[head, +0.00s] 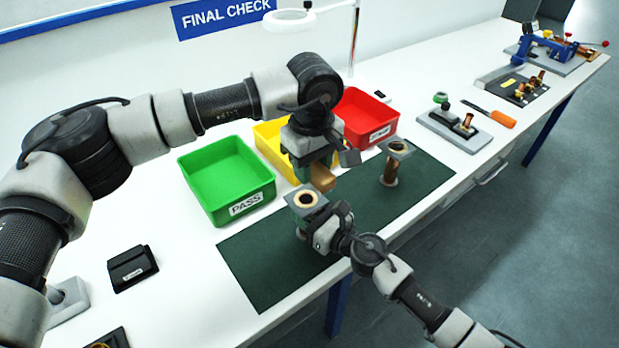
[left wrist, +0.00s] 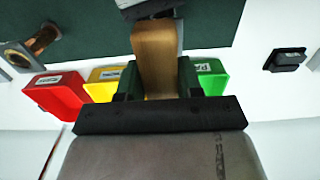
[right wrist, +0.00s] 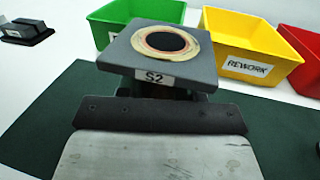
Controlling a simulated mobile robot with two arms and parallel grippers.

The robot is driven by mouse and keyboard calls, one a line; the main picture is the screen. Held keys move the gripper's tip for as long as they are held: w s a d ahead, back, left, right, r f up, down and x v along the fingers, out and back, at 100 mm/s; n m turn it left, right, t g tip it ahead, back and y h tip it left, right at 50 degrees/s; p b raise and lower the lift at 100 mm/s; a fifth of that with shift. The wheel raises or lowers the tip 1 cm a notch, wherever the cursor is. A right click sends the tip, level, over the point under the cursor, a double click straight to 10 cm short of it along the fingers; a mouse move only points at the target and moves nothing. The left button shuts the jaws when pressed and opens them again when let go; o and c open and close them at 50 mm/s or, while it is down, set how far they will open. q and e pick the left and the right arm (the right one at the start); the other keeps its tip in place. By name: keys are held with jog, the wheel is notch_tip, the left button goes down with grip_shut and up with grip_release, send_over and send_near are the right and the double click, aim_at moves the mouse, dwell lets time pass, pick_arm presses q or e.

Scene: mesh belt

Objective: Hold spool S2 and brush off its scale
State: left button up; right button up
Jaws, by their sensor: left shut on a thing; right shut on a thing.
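Spool S2 (head: 294,200) is upright above the green mat, its grey square flange with a round bore on top. In the right wrist view its flange (right wrist: 135,55) carries the S2 label. My right gripper (head: 312,226) is shut on the spool below that flange; its barrel is mostly hidden. My left gripper (head: 312,160) is shut on a brush with a wooden handle (head: 322,178), just above and behind S2. The handle (left wrist: 155,55) sits between the green finger pads in the left wrist view. I cannot tell if the brush touches S2, and no scale is discernible.
A second spool (head: 391,172) stands on the dark green mat (head: 262,275) to the right. Green PASS (head: 215,190), yellow REWORK (right wrist: 247,28) and red (head: 345,108) bins line the back. A stand (head: 455,130) and an orange-handled tool (head: 502,118) lie farther right.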

jog(key=o, duration=1.1)
jog(key=shift+d, duration=0.1)
jog(key=v, duration=1.1)
jog(key=shift+s+d, duration=0.25)
jog(key=shift+s, duration=0.05)
